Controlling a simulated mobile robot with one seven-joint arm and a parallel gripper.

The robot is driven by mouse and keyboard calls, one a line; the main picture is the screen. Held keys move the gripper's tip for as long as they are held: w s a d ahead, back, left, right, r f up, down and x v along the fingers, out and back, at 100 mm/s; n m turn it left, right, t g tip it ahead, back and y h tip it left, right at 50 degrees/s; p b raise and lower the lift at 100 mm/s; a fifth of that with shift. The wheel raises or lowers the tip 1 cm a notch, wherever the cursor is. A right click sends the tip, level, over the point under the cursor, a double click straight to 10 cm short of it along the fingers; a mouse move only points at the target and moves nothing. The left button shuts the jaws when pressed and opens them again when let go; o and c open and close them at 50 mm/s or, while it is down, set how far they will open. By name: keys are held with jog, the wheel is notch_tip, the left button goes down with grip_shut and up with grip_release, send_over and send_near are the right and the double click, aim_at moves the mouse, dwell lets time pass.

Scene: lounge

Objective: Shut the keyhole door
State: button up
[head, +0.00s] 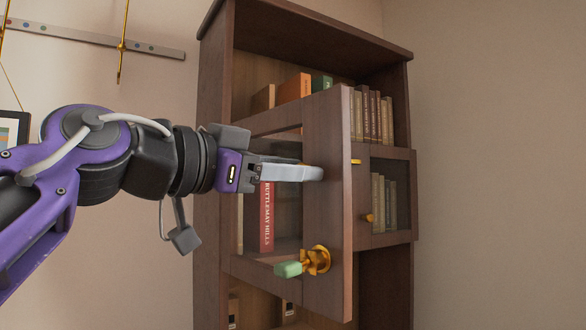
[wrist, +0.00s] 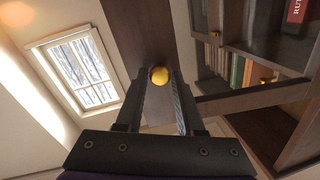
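The keyhole door (head: 325,200) is a dark wooden framed door on the bookcase, standing swung open toward me. Low on its face is a brass round fitting (head: 317,260) with a pale green handle or key (head: 288,269) sticking out. My gripper (head: 318,173) is in front of the upper part of the door, above the green handle. In the wrist view its two fingers (wrist: 160,88) are apart, with a brass ball (wrist: 160,75) seen between the tips; I cannot tell whether they touch it.
A second, smaller door (head: 385,195) with a glazed panel and brass knob (head: 367,217) appears shut on the right. Books (head: 373,118) stand on the shelves. A wall rail (head: 90,37) is at upper left. The wrist view shows a window (wrist: 80,68). Bare wall lies to the right.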

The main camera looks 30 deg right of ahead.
grip_shut()
dwell(1.1)
